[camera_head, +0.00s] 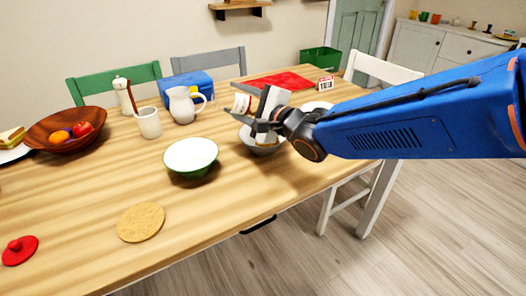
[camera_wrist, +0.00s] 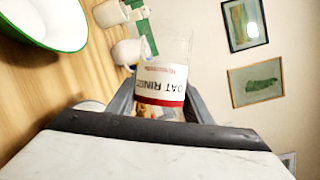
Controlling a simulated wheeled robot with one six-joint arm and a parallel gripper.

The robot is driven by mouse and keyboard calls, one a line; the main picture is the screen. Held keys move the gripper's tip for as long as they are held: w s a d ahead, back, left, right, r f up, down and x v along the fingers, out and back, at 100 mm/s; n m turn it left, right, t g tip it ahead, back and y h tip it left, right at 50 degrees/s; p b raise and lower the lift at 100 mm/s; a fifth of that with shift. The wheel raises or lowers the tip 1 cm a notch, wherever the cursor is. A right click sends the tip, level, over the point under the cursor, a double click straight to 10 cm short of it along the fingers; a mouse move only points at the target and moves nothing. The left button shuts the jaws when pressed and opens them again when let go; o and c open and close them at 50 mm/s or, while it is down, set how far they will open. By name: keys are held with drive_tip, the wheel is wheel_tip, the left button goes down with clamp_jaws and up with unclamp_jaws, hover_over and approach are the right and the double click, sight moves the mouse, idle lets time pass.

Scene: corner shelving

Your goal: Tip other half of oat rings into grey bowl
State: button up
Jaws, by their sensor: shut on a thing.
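My gripper (camera_head: 256,112) is shut on a clear container with a white "OAT RINGS" label and red band (camera_head: 242,104). The container also shows in the wrist view (camera_wrist: 161,82) between my two fingers, with some brown rings visible at its near end. In the head view it is tilted well over, above the table. The grey bowl (camera_head: 250,145) stands directly below my gripper, which hides much of it. Something tan shows in the bowl, but I cannot make out how much.
A green bowl with a white inside (camera_head: 190,156) stands left of the grey bowl. A white jug (camera_head: 183,105) and a cream mug (camera_head: 149,122) stand behind. The front middle is clear.

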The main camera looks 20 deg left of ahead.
drive_tip(key=n, duration=0.1)
drive_tip(key=f+n+h, duration=0.1)
drive_tip(key=a+f+n, duration=0.1)
drive_tip(key=shift+s+f+h, duration=0.15)
drive_tip(key=shift+s+h, duration=0.15)
drive_tip(key=shift+s, duration=0.1)
drive_tip(key=shift+s+a+f+n+h+b, duration=0.15)
drive_tip(key=shift+f+n+h+b, duration=0.2)
drive_tip(key=shift+n+h, duration=0.3)
drive_tip(key=shift+a+f+n+h+b, duration=0.25)
drive_tip(key=shift+n+h, duration=0.2)
drive_tip(key=shift+n, duration=0.4)
drive_tip(key=shift+d, duration=0.1)
drive_tip(key=shift+w+d+r+n+t+h+b, duration=0.1)
drive_tip(key=shift+r+n+t+h+b, duration=0.1)
drive_tip(key=shift+n+h+b, duration=0.25)
drive_tip(key=shift+w+d+r+n+t+h+b, duration=0.1)
drive_tip(key=shift+n+t+h+b, duration=0.15)
drive_tip(key=shift+n+b, duration=0.4)
drive_tip(key=shift+w+d+f+n+h+b, duration=0.15)
drive_tip(key=shift+f+n+h+b, duration=0.15)
drive_tip(key=shift+n+h+b, duration=0.35)
drive_tip(key=shift+r+n+t+h, duration=0.2)
drive_tip(key=shift+n+t+h, duration=0.15)
drive_tip(key=shift+n+t, duration=0.15)
